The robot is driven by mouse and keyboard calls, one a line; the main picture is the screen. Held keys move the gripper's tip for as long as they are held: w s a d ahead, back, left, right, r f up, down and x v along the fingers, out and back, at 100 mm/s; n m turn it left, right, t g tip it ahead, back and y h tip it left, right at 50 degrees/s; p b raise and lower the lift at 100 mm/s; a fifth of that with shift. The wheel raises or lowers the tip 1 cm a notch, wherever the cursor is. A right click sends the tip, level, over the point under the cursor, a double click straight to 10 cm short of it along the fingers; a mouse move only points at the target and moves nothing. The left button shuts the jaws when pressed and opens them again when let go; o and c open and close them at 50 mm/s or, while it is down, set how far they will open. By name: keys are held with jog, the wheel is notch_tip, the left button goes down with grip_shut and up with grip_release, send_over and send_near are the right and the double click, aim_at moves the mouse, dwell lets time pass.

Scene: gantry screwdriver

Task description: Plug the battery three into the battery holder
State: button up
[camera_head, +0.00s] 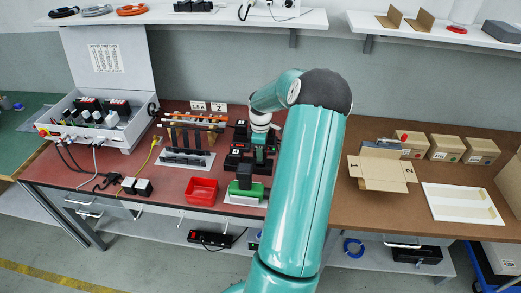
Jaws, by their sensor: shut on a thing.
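My gripper (259,152) is at the end of my teal arm, over the red-brown bench right of centre-left. It is small and partly covered by my arm. The jaws are shut on a dark block, apparently a battery; its number is too small to read. Directly around it is a black rack with red parts (235,160), bearing dark blocks with white number labels. It looks like the battery holder or charger. I cannot tell whether the held block touches it or is seated. In front stands a black and green device (245,187) on a white plate.
A red bin (201,191) stands left of the green device. A black rack (187,157) on a white plate and long screwdrivers (192,121) lie further left. A white control box (100,117) is far left. An open cardboard box (381,170) is at right.

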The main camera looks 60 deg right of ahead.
jog(key=shift+f, duration=1.95)
dwell(1.6)
jog(key=o, duration=1.2)
jog(key=shift+r, duration=0.15)
jog(key=shift+r, duration=2.55)
